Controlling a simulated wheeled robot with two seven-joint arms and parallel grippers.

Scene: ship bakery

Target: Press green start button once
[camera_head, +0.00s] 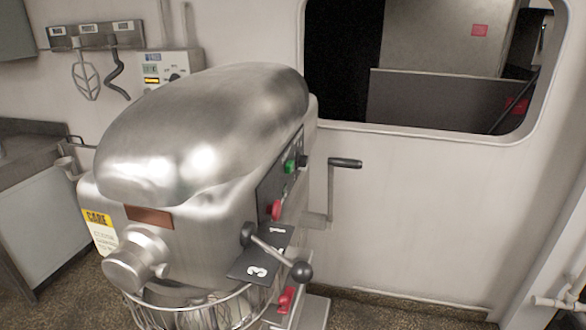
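The green start button (289,166) is on the dark control panel on the right side of a large silver mixer (200,130). A red button (276,210) sits lower on the same panel, toward the front. A dark knob or switch (303,162) is just right of the green button. Nothing covers the green button. Neither of my grippers is in view.
A speed lever with a black ball (301,272) sticks out below the panel. A crank handle (345,163) stands out behind the mixer. A wire guard (205,308) surrounds the bowl. The floor right of the mixer is clear.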

